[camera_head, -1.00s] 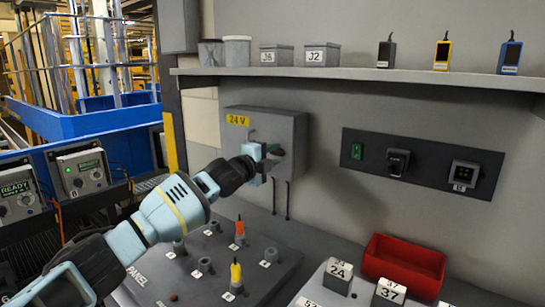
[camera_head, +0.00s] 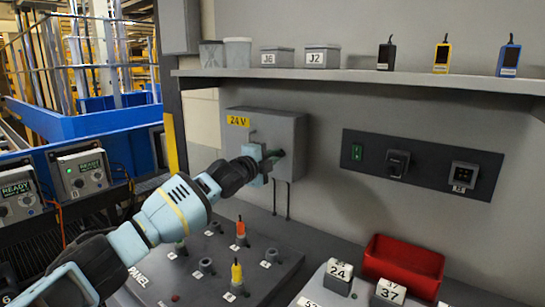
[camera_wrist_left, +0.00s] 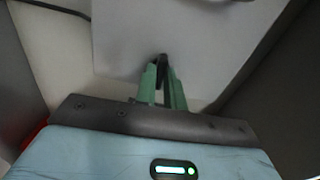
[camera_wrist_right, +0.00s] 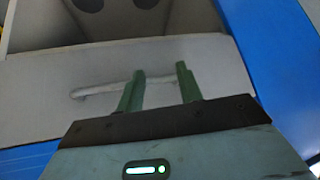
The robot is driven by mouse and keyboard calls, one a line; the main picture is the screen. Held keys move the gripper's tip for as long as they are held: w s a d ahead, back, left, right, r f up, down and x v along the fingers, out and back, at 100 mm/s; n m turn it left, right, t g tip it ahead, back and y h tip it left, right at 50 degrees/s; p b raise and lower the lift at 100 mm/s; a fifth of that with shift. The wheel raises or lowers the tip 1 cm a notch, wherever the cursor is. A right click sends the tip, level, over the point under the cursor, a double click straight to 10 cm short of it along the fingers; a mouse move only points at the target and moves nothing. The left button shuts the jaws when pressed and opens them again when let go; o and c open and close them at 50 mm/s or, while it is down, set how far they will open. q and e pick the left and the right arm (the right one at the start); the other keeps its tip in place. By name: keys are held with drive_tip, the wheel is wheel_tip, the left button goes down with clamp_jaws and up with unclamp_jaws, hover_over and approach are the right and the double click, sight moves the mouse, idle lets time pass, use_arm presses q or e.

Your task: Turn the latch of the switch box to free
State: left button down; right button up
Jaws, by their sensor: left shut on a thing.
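The grey switch box (camera_head: 285,128) with a yellow 24 V label hangs on the wall in the head view. My left gripper (camera_head: 276,155) reaches its front face, and its wrist hides part of the box. In the left wrist view, the green fingers of my left gripper (camera_wrist_left: 163,80) are shut on a small dark piece, the latch (camera_wrist_left: 162,66). Most of the latch is hidden between the fingers, and its exact angle is hard to tell.
Below the box lies a dark panel (camera_head: 222,278) with several pegs. A red bin (camera_head: 404,262) stands to the right, near number blocks. A shelf (camera_head: 350,75) runs above, and a socket strip (camera_head: 425,172) is on the wall. A pale handle (camera_wrist_right: 95,90) is near my right gripper.

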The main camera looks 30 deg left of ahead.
use_arm(q)
drive_tip(key=n+p, duration=0.2)
drive_tip(key=n, duration=1.5)
use_arm(e)
drive_tip(key=shift+t, duration=0.3)
drive_tip(key=w+r, duration=0.2)
drive_tip(key=r, duration=0.1)
drive_tip(key=shift+w+r, duration=0.1)
drive_tip(key=shift+w, duration=0.1)
use_arm(q)
drive_tip(key=shift+n, duration=0.3)
use_arm(e)
drive_tip(key=shift+d, duration=0.2)
use_arm(q)
drive_tip(key=c, duration=1.5)
unclamp_jaws()
